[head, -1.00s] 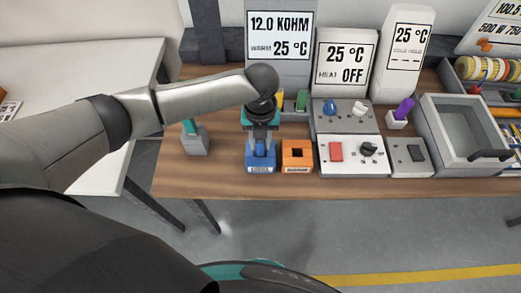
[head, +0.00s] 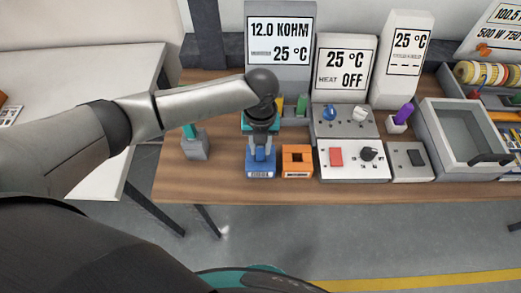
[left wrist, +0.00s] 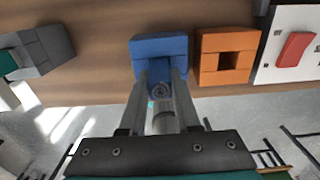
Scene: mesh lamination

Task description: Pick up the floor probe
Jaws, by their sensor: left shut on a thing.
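A blue holder block (head: 261,171) with a small label stands near the table's front edge; it also shows in the left wrist view (left wrist: 158,46). My left gripper (head: 262,153) points down over it, and in the left wrist view its two fingers (left wrist: 161,88) are shut on a slim probe (left wrist: 160,93) with a round end. I take this to be the floor probe; the label is too small to read. The fingers hide much of the probe, and I cannot tell whether it is still seated in the block. My right gripper is not in view.
An orange block (head: 297,161) with an empty square hole stands close to the right. A grey holder (head: 196,147) with a teal piece stands to the left. White control boxes (head: 352,160) and a grey basin (head: 462,136) are further right. Displays stand behind.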

